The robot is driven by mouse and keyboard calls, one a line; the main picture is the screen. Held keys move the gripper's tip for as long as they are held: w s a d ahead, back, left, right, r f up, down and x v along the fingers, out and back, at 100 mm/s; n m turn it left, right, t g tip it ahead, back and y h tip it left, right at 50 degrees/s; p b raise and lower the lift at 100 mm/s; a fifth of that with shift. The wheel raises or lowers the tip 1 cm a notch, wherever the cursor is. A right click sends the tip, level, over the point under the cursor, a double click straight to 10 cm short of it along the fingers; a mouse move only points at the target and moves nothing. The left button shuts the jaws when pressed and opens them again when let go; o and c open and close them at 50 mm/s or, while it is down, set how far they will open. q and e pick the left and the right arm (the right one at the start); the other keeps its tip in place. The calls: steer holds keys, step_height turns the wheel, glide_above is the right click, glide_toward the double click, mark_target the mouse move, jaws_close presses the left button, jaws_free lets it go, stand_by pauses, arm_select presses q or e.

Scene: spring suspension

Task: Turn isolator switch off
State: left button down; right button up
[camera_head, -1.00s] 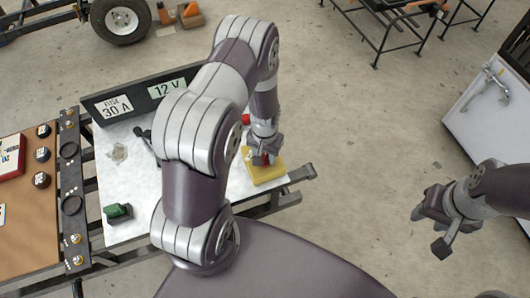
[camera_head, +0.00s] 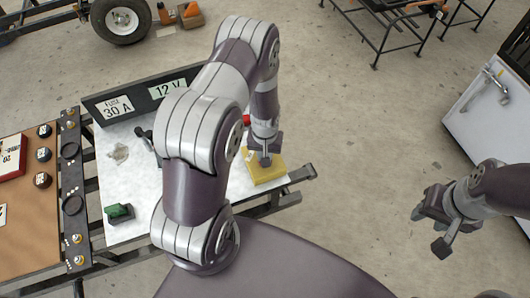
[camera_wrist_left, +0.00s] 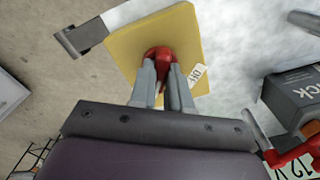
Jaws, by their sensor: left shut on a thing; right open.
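The isolator switch has a yellow base plate (camera_head: 266,174) on the white bench top in the head view. The plate also shows in the left wrist view (camera_wrist_left: 130,45), with a red knob (camera_wrist_left: 160,54) on it and a white tag reading "OFF" (camera_wrist_left: 197,75). My left gripper (camera_wrist_left: 162,72) points down at the plate, its two fingers closed on either side of the red knob. In the head view the left gripper (camera_head: 265,158) hides most of the knob. My right gripper (camera_head: 432,228) is open and empty over the floor at the right.
A black panel (camera_head: 140,97) with "FUSE 30 A" and "12 V" labels stands at the bench's back. A green part (camera_head: 119,212) lies at the bench's front left. A brown board (camera_head: 28,215) is further left. A white cabinet (camera_head: 490,125) stands at right.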

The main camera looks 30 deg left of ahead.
arm_select(q)
steer(key=n, duration=0.3)
steer(key=shift+r+n+p, duration=0.1)
steer(key=shift+n+p, duration=0.2)
steer(key=shift+n, duration=0.1)
steer(key=n, duration=0.3)
steer(key=shift+n, duration=0.3)
steer(key=n+p, duration=0.1)
steer(key=n, duration=0.3)
steer(key=shift+w+n, duration=0.1)
steer(key=shift+n, duration=1.8)
steer(key=c, duration=1.1)
jaws_free()
step_height(320, 180, up, 13)
steer(key=shift+f, duration=0.2)
